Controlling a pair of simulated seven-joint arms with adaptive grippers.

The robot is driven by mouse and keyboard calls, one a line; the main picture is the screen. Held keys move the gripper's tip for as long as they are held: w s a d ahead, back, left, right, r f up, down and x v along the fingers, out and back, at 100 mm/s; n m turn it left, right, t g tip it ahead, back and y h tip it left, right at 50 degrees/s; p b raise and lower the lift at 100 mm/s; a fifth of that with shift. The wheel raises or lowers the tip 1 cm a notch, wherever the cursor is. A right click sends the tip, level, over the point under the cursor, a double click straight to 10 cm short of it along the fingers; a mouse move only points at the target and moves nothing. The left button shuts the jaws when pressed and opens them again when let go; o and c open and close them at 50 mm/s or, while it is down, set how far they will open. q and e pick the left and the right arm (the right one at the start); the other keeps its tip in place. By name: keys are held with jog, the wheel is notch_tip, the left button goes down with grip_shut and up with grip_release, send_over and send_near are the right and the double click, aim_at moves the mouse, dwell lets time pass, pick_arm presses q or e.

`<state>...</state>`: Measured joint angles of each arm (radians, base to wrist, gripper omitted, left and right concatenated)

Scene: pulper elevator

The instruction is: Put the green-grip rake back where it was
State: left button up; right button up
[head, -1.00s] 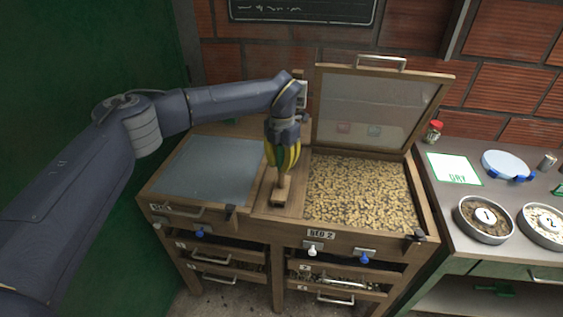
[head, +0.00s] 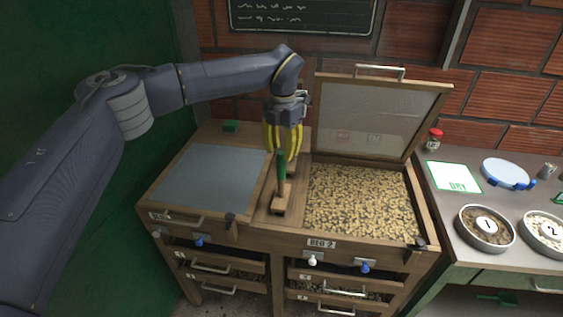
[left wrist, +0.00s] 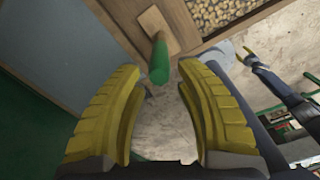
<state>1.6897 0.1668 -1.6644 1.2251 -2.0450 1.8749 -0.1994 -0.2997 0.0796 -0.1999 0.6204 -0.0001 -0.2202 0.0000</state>
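The green-grip rake (head: 281,168) stands with its green grip up on the wooden strip between the two beds, its wooden lower part in a small wooden block (head: 281,205). The left wrist view shows the end of its green grip (left wrist: 158,62) near the fingertips. My left gripper (head: 281,153) is open just above the grip, pointing down, with a yellow finger on each side and visible gaps to the grip. What appears to be my right gripper (left wrist: 246,54) is small at the right of the left wrist view; its finger opening is unclear.
The left bed has a closed grey screened lid (head: 205,178). The right bed holds pale beans (head: 360,205); its raised lid (head: 375,115) stands close right of my left gripper. A side table (head: 462,208) with round trays is at right.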

pick_arm(q)
jog(key=shift+r, duration=1.95)
